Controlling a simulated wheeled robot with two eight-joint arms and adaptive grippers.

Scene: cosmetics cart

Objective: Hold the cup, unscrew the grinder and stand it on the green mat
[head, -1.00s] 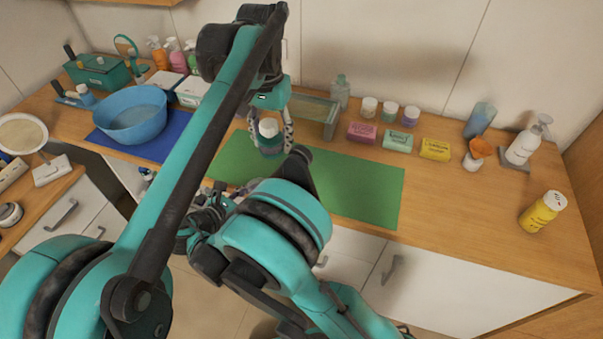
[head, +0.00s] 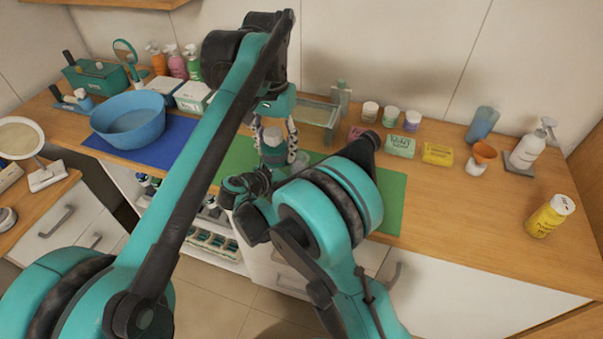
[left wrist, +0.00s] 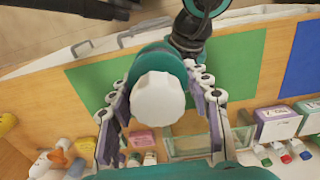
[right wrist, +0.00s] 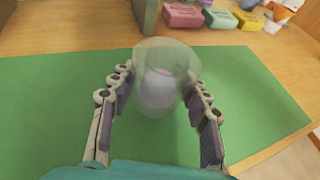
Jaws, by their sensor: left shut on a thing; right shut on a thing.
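The grinder shows in the left wrist view as a white ribbed knob (left wrist: 157,98) above a teal body. My left gripper (left wrist: 163,108) is shut on it, one finger on each side. In the head view, the left gripper (head: 274,145) holds it over the green mat (head: 385,205). My right gripper (right wrist: 158,82) is shut on a clear, see-through cup (right wrist: 165,57), with a pale purple round shape inside or under it. The grinder does not show at this cup. Whether the cup touches the mat is unclear. My right arm hides much of the mat in the head view.
A blue basin (head: 130,118) stands on a blue mat (head: 170,138) at the left. A glass-sided box (head: 318,113), soap bars (head: 437,154) and small jars (head: 390,116) line the back.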

